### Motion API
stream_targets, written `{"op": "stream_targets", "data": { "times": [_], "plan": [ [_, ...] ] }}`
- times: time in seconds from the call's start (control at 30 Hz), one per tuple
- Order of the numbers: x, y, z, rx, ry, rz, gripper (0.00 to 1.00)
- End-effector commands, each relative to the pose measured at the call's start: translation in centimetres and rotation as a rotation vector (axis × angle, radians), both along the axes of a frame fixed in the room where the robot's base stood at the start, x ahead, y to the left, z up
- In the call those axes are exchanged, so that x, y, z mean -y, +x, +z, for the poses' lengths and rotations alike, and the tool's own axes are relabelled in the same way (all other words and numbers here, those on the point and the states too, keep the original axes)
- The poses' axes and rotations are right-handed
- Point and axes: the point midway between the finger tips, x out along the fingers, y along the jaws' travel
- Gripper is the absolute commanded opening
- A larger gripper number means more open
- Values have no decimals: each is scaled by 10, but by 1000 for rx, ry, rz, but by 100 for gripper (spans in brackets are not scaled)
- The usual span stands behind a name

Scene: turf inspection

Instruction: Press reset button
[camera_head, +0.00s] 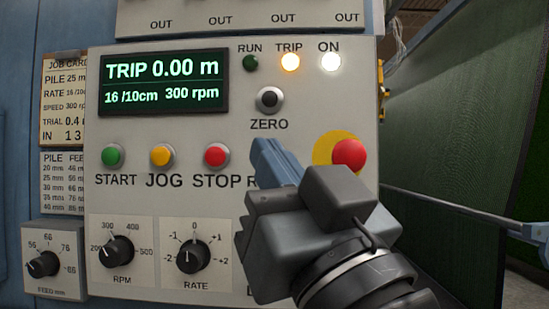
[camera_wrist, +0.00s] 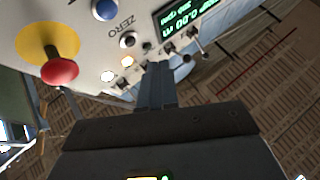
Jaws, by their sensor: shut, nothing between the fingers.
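The control panel (camera_head: 227,128) fills the middle of the head view. A label beginning with "R" shows right of STOP, and the rest of it and whatever sits above it are hidden behind my gripper. In the wrist view, a blue button (camera_wrist: 104,9) sits between the ZERO button (camera_wrist: 128,40) and the red mushroom button; its label is not visible. My gripper (camera_head: 262,150) is shut and empty, its blue-grey fingers in front of the panel, below and near ZERO. The wrist view shows the closed fingers (camera_wrist: 157,72) apart from the blue button. Whether they touch the panel is unclear.
The red mushroom button (camera_head: 348,155) on its yellow disc is close to the right of my gripper. START (camera_head: 113,156), JOG (camera_head: 162,156) and STOP (camera_head: 216,156) are to the left. The display (camera_head: 163,82) reads TRIP 0.00 m; the TRIP lamp (camera_head: 289,61) glows amber. Green turf (camera_head: 450,120) hangs at right.

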Motion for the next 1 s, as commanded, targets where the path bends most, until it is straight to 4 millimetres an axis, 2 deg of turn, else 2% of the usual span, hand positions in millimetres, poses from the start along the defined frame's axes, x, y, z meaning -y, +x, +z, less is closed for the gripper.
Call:
{"op": "stream_targets", "data": {
  "times": [0.47,1.0],
  "plan": [
    [0,6,1,1,0,-1,0],
    [3,71,-1,1,1,-2,0]
  ]
}}
